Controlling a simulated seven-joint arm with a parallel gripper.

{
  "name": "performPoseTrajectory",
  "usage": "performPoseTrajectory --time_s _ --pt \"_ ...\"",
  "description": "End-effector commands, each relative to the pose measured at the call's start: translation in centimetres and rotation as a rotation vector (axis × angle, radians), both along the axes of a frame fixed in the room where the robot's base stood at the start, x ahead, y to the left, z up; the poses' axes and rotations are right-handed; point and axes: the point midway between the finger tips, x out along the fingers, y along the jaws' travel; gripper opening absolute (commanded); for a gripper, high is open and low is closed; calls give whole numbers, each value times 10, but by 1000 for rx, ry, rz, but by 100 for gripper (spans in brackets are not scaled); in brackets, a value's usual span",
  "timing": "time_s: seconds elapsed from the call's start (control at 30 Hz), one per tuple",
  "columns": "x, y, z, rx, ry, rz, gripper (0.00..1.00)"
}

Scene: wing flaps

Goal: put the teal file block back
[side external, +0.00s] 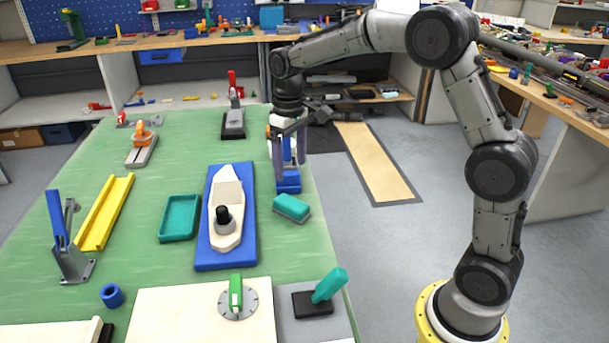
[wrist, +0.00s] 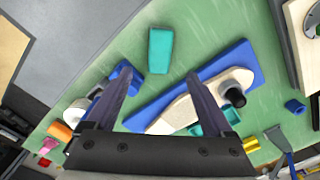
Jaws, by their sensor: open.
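The teal file block (side external: 292,207) lies on the green mat near its right edge, with a grey layer along its underside. It also shows in the wrist view (wrist: 160,50), beyond and between my fingertips and apart from them. A shallow teal tray (side external: 180,218) sits empty left of the blue board; part of it shows in the wrist view (wrist: 228,118), partly hidden by my right finger. My gripper (side external: 289,168) is open and empty, fingers pointing down, farther back than the block. Its spread fingers (wrist: 158,82) also fill the lower wrist view.
A blue board (side external: 244,248) carries a pale wooden boat-like piece (side external: 227,215) with a black knob. A blue and white item (side external: 288,182) stands close to my fingers. A yellow channel (side external: 105,212) and clamps stand left and behind; a dial board (side external: 175,310) lies in front.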

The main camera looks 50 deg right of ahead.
Motion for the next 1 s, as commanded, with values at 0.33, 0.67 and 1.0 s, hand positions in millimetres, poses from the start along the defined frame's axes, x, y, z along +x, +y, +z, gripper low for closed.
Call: performPoseTrajectory --time_s 0.33,0.67,1.0 --pt "-37 10 38 -6 -77 2 86" --pt "-170 33 86 -12 -305 2 86" --pt "-263 42 63 -2 -474 1 86"
